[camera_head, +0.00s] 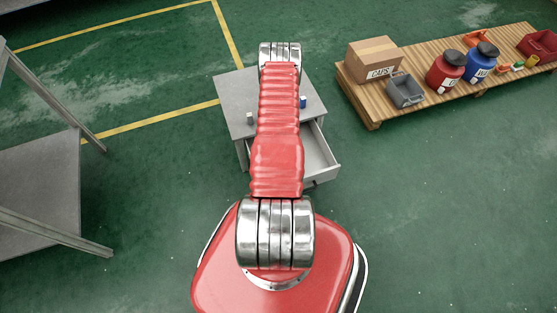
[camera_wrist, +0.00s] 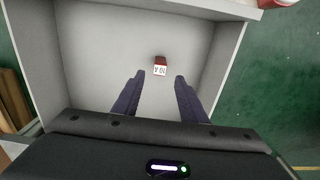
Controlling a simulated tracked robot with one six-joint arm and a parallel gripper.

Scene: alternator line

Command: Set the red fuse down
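The red fuse (camera_wrist: 160,65), with a white "10 A" label, lies on the floor of the open grey drawer (camera_wrist: 98,60) in the wrist view. My gripper (camera_wrist: 160,75) is open. Its two dark fingers stand apart on either side, with clear gaps between them and the fuse, which sits just around and beyond the fingertips. Nothing is held. In the head view the drawer (camera_head: 318,155) is pulled out from the grey cabinet (camera_head: 236,95). My red arm reaches over the cabinet and hides the fuse and my gripper there.
A small blue object (camera_head: 303,102) and a small grey one (camera_head: 250,118) are on the cabinet top. A wooden pallet (camera_head: 375,112) at right bears a cardboard box (camera_head: 374,60), a grey bin (camera_head: 405,91) and red and blue jugs. A grey rack (camera_head: 40,190) stands at left.

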